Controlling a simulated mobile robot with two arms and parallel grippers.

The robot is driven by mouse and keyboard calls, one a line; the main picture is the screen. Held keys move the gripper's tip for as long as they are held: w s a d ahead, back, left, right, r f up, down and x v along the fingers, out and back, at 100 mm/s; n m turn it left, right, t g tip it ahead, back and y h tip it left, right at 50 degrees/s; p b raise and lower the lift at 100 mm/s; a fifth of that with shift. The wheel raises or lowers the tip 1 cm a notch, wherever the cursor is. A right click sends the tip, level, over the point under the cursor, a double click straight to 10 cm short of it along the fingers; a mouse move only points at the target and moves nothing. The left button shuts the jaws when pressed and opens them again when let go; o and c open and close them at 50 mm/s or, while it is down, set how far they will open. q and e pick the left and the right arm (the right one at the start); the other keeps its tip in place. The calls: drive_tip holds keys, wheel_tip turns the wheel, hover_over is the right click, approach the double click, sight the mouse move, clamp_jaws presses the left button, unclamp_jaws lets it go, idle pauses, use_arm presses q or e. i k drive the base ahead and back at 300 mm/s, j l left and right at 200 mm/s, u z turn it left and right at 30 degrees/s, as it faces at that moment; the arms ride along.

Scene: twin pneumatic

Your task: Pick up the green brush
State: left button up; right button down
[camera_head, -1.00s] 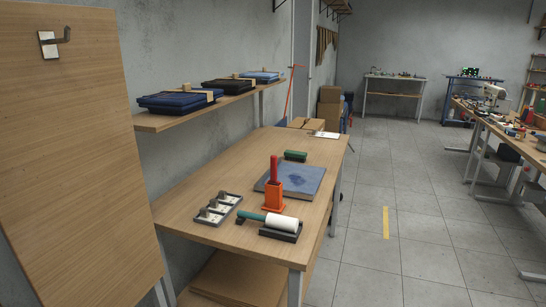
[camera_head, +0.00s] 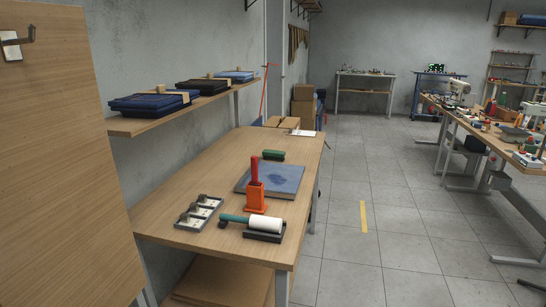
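The green brush (camera_head: 274,155) lies on the wooden workbench (camera_head: 164,213), behind the blue pad. It is small in the head view, so its bristles cannot be made out. Nothing is touching it from above. Neither of my grippers shows in the head view.
In front of the brush are a blue pad (camera_head: 285,180), an orange holder with a red handle (camera_head: 257,195), a white roller on a dark tray (camera_head: 266,225) and a grey metal rack (camera_head: 198,212). A shelf with folded dark cloths (camera_head: 150,102) overhangs the bench's left. Floor (camera_head: 400,215) is clear at right.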

sight(274, 155)
drive_tip(key=z, duration=0.9)
drive_tip(key=i+z, duration=0.15)
drive_tip(key=i, duration=4.2)
drive_tip(key=i+l+u, duration=0.1)
drive_tip(key=i+u, duration=0.2)
drive_tip(key=i, duration=0.2)
drive_tip(key=i+l+u, duration=0.3)
drive_tip(key=i, duration=0.25)
drive_tip(key=i+l+u, duration=0.3)
drive_tip(key=i, duration=0.2)
